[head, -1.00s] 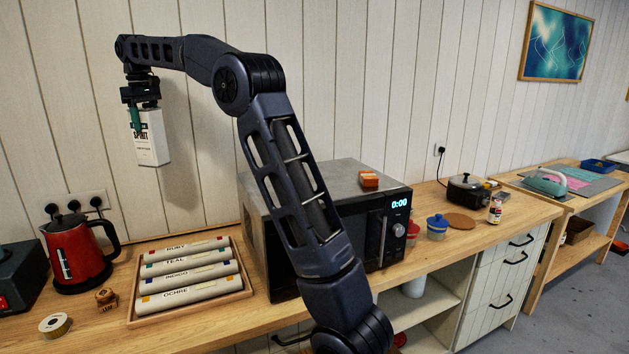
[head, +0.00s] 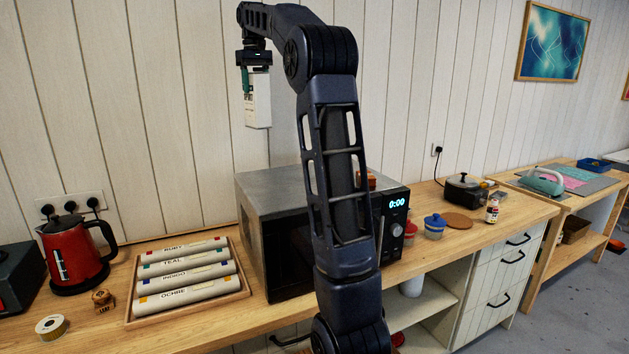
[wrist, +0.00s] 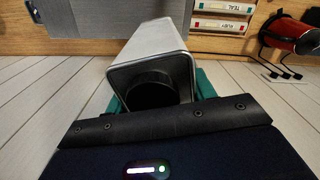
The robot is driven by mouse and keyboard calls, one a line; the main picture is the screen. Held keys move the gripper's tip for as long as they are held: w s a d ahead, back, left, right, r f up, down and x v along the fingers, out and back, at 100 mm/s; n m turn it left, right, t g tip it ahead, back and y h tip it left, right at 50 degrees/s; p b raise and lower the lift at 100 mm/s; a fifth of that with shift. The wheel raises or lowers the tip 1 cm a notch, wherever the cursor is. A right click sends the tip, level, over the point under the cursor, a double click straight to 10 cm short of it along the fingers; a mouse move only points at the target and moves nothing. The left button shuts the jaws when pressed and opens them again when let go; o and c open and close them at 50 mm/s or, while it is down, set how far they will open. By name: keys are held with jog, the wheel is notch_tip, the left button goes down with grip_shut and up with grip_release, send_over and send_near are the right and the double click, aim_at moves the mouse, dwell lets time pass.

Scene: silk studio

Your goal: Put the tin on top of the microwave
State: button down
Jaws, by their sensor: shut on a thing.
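The white tin (head: 257,100), a tall box shape, is held upright in the air in the head view. My gripper (head: 249,80) is shut on its upper part, with a teal finger along its side. In the wrist view the tin (wrist: 152,50) shows its pale side and a dark round cap between the teal fingers. The microwave (head: 275,185) stands on the wooden counter with a grey top and a clock reading 0:00. The tin is above the microwave's top in the picture, apart from it. My arm hides part of the microwave's front and top.
A small orange-brown block (head: 368,180) lies on the microwave's right top. Left of the microwave are a tray (head: 133,312) of labelled rolls and a red kettle (head: 70,252). The microwave's left top looks bare.

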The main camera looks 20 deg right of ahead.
jog(key=s+d+r+m, duration=0.3)
jog(key=s+d, duration=0.5)
jog(key=d, duration=0.5)
notch_tip(320, 180, down, 19)
jog(key=shift+w+f, duration=0.15)
jog(key=shift+w, duration=0.05)
jog(key=shift+f, duration=0.15)
jog(key=c, duration=0.5)
grip_release()
